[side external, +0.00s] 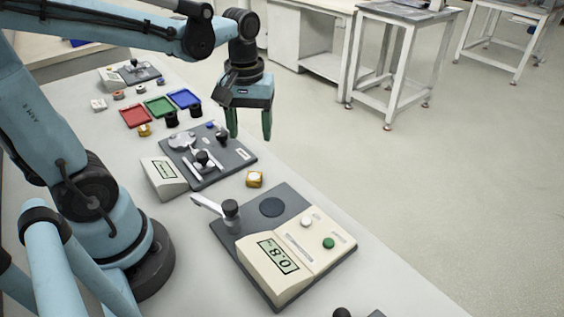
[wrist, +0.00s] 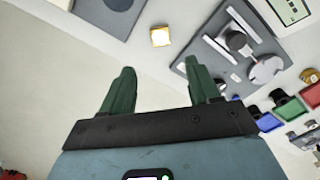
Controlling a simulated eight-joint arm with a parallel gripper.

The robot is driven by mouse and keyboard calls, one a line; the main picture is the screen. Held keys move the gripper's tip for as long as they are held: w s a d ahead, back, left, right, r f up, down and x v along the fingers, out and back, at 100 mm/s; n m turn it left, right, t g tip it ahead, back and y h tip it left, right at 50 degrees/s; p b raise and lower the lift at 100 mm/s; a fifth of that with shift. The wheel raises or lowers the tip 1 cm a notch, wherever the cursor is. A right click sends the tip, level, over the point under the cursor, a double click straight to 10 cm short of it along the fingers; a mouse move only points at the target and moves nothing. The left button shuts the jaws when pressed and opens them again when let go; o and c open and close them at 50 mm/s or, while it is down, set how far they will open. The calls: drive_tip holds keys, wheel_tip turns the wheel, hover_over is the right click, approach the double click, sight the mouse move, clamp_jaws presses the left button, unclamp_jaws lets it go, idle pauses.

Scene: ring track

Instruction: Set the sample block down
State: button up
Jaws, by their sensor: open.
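A small gold block with a pale top (side external: 254,179), which looks like the sample block, rests on the white table between two instruments. It also shows in the wrist view (wrist: 160,37), beyond the fingertips and roughly centred between them. My gripper (side external: 249,124) is raised above the table with its green fingers pointing down. Its two fingers stand apart with nothing between them, as the wrist view (wrist: 161,75) also shows. The gripper is clear of the block and not touching it.
A cream instrument (side external: 292,243) with a dark round plate (side external: 272,207) stands at the front. A dark-based device (side external: 214,158) is behind the block. Red (side external: 136,117), green (side external: 160,107) and blue (side external: 185,98) trays lie farther back. Bare table surrounds the block.

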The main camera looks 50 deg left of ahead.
drive_tip(key=d+m+t, duration=0.1)
drive_tip(key=m+t, duration=0.1)
drive_tip(key=m, duration=0.1)
drive_tip(key=d+r+m+t, duration=0.1)
drive_tip(key=m+t, duration=0.1)
drive_tip(key=m, duration=0.1)
drive_tip(key=s+d+m+t, duration=0.1)
drive_tip(key=d+m+t, duration=0.1)
drive_tip(key=t, duration=0.1)
drive_tip(key=shift+r+m, duration=0.15)
drive_tip(key=shift+m, duration=0.25)
idle(0.9)
